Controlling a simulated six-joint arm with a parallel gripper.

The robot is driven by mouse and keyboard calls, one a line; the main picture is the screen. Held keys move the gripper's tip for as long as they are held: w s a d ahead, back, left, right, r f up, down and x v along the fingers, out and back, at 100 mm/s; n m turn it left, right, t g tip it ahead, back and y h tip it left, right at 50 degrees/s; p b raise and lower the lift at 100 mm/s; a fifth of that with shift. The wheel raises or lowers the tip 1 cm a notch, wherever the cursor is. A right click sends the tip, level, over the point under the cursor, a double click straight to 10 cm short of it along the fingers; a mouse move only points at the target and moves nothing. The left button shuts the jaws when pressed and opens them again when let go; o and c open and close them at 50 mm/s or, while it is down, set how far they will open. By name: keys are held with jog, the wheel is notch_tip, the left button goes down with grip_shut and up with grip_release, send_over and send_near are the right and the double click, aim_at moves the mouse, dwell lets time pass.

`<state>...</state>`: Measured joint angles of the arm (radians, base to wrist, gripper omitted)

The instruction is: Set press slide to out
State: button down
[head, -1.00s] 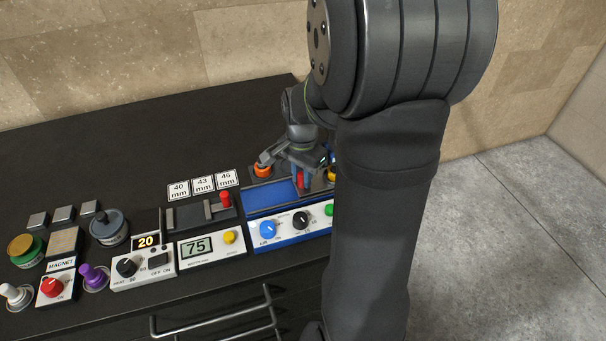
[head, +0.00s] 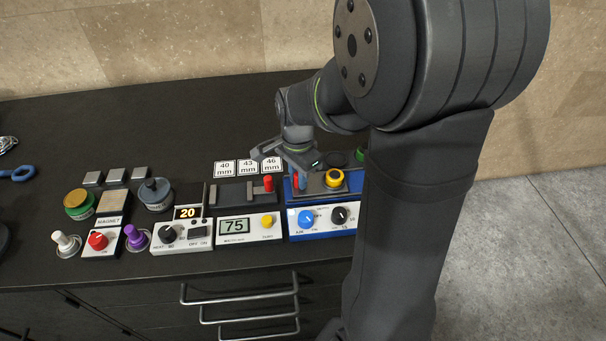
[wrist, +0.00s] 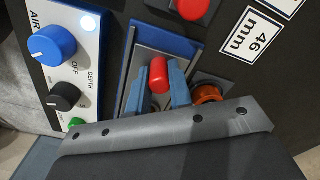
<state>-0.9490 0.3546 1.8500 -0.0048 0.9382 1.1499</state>
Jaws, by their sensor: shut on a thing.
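The press is a blue unit with a white front panel (head: 322,221) at the right of the bench. Its grey slide plate (head: 314,186) lies at the left end of the blue bed, with a round yellow piece (head: 333,178) on it. A red handle (head: 296,181) stands upright at the plate's left end. In the wrist view the red handle (wrist: 160,76) sits between the two blue-grey fingers of my gripper (wrist: 162,86), which is shut on it. My gripper (head: 299,168) partly covers the slide in the head view.
A grey fixture with a red handle (head: 268,183) stands just left of the press. An orange button (wrist: 208,94) is close beside my fingers. Blue (wrist: 52,43) and black (wrist: 65,96) knobs line the panel.

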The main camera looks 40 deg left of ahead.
jog(key=shift+s+a, duration=0.15)
jog(key=shift+a, duration=0.05)
jog(key=c, duration=1.4)
grip_release()
jog(key=shift+c, duration=0.2)
jog(key=shift+o, duration=0.7)
jog(key=shift+r, duration=0.1)
notch_tip(320, 180, up, 17)
jog(key=shift+r, duration=0.15)
notch_tip(320, 180, down, 18)
jog(key=shift+d+r, duration=0.1)
jog(key=shift+r, duration=0.1)
jog(key=shift+r, duration=0.15)
